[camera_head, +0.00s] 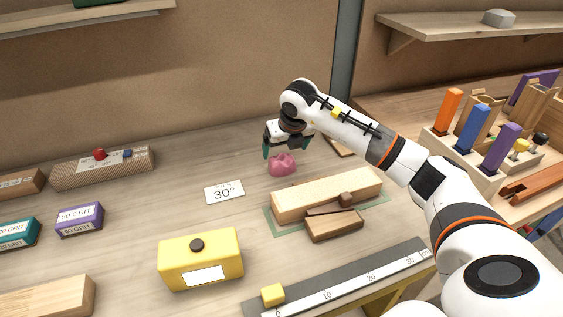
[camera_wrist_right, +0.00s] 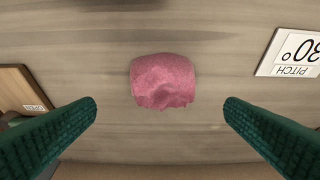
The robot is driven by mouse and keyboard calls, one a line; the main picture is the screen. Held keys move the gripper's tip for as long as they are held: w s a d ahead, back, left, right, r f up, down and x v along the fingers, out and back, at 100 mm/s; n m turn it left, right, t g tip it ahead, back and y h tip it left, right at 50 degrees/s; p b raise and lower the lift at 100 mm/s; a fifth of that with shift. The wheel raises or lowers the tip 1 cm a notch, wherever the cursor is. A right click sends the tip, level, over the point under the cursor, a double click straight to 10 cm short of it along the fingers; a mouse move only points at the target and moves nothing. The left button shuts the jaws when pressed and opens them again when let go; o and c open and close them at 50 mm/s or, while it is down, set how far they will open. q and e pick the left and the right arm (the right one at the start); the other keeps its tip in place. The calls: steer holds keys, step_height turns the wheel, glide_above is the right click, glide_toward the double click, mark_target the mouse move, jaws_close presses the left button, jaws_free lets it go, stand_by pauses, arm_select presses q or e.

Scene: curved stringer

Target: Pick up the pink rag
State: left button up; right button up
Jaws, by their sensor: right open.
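The pink rag (camera_head: 282,165) is a small crumpled lump on the wooden workbench, near the back in the head view. In the right wrist view the rag (camera_wrist_right: 163,81) lies alone on the bench, ahead of and between the two green fingers. My right gripper (camera_head: 286,150) is open and hangs just above and behind the rag, pointing down. In the right wrist view its fingertips (camera_wrist_right: 160,105) are wide apart, one on each side of the rag, and not touching it. My left gripper is in neither view.
A 30° pitch card (camera_head: 224,192) lies left of the rag. A wooden block (camera_head: 325,195) on a green mat is in front and to the right. A yellow box (camera_head: 201,260), sanding blocks (camera_head: 80,219) and a ruler (camera_head: 345,280) lie nearer. A tool rack (camera_head: 485,140) stands right.

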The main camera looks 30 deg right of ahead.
mark_target(282, 156)
steer(key=shift+p+x, duration=0.6)
steer(key=shift+x, duration=2.5)
steer(key=shift+a, duration=0.15)
steer(key=c, duration=1)
